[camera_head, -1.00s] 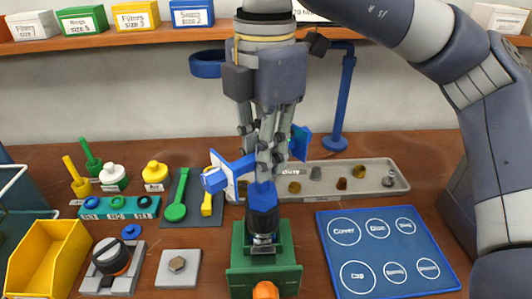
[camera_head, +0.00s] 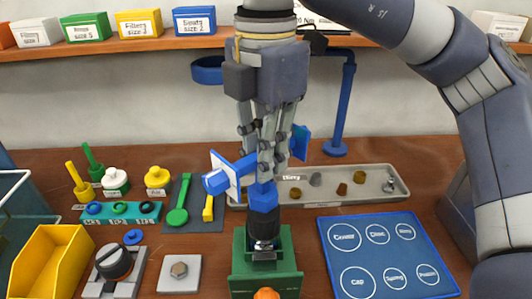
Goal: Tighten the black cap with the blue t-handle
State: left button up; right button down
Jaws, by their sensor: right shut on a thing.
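The blue t-handle (camera_head: 264,197) stands roughly upright in the middle, its crossbar reaching to the left and right of my fingers. My right gripper (camera_head: 266,165) comes down from above and is shut on the t-handle. The black cap (camera_head: 266,236) sits directly below the handle's blue lower end, on a regulator held in the green fixture (camera_head: 286,263). The handle's lower end appears to meet the cap's top; how deeply they engage is hidden. My left gripper is not in view.
A blue mat (camera_head: 385,229) with labelled circles lies right of the fixture. A grey tray (camera_head: 345,200) of small parts is behind. Yellow bin (camera_head: 62,262), colored caps and tools lie left. A blue stand (camera_head: 344,110) rises behind; the shelf (camera_head: 100,48) holds boxes.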

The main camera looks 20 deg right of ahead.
jog(key=shift+r, duration=0.5)
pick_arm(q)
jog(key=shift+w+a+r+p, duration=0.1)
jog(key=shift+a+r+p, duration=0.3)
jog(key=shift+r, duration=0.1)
pick_arm(e)
jog(key=shift+r, duration=0.2)
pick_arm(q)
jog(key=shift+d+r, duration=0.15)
pick_arm(e)
jog(key=shift+r, duration=0.2)
jog(key=shift+r+p, duration=0.8)
jog(key=shift+r, duration=0.15)
jog(key=shift+r+p, duration=1.05)
jog(key=shift+r, duration=0.45)
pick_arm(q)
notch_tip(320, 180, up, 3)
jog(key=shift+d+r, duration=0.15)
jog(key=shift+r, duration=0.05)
